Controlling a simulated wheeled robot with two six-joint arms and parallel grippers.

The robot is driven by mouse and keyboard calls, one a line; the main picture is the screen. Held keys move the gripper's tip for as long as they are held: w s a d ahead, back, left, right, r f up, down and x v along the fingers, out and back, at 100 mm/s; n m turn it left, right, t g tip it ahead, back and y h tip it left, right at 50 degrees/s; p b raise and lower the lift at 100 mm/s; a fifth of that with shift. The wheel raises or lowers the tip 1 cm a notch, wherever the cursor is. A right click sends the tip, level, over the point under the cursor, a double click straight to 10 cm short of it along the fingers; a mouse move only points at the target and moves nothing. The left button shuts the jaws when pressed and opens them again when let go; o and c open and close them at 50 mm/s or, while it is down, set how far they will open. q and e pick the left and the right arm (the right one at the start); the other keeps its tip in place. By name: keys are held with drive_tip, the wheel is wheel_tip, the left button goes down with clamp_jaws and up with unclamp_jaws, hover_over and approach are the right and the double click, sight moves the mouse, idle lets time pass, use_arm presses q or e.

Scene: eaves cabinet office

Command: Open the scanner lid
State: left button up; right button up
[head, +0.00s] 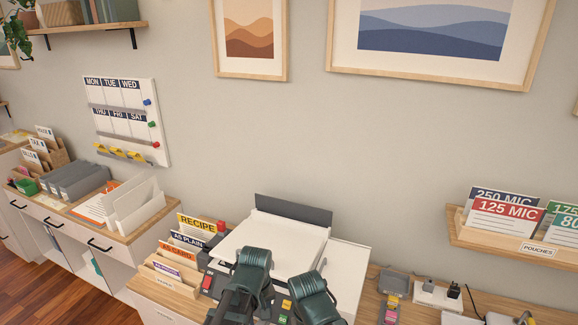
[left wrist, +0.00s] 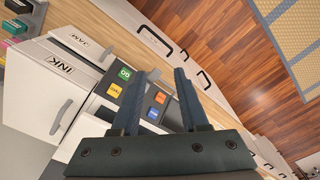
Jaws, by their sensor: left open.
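The scanner stands at the bottom centre of the head view. Its broad white lid (head: 276,243) lies flat on top as far as I can see, and a dark grey panel (head: 293,209) stands upright behind it. My left gripper (head: 250,275) is in front of the lid, over the button panel, and hides part of the front edge. In the left wrist view its fingers (left wrist: 165,76) are spread with orange and blue buttons (left wrist: 155,106) between them; it is empty. Another dark green part of mine covers the lid's front right; the right fingers do not show.
A pouch shelf (head: 525,244) hangs at right on the wall. INK (left wrist: 55,68) and JAM fronts show in the left wrist view.

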use_arm(q)
drive_tip(key=s+d+f+m+y+b, duration=0.1)
drive_tip(key=s+d+f+m+b, duration=0.1)
drive_tip(key=s+f+m+b, duration=0.4)
wheel_tip(320, 180, down, 2)
drive_tip(key=s+m, duration=0.2)
drive_tip(key=s, duration=0.1)
drive_tip(key=shift+g, duration=0.3)
drive_tip(key=shift+w, duration=0.15)
drive_tip(key=c, duration=0.6)
drive_tip(key=shift+w+d, duration=0.1)
drive_tip(key=shift+w, duration=0.1)
clamp_jaws()
drive_tip(key=w+r+n+t+h+b, duration=0.25)
drive_tip(key=w+n+t+h, duration=0.3)
drive_tip(key=w+n, duration=0.95)
drive_tip(key=w+a+r+n+t, duration=0.3)
drive_tip(key=a+r+n, duration=0.15)
drive_tip(key=n, duration=0.55)
drive_tip(key=w+a+r+n+t, duration=0.3)
drive_tip(key=a+n, duration=0.3)
drive_tip(key=n, duration=0.4)
drive_tip(key=shift+h, duration=0.25)
drive_tip(key=b+x, duration=0.4)
drive_tip(key=x, duration=0.5)
drive_tip(key=shift+w+a, duration=0.1)
drive_tip(key=shift+w+d+f, duration=0.25)
drive_tip(key=shift+w+d, duration=0.05)
drive_tip(key=shift+w, duration=0.25)
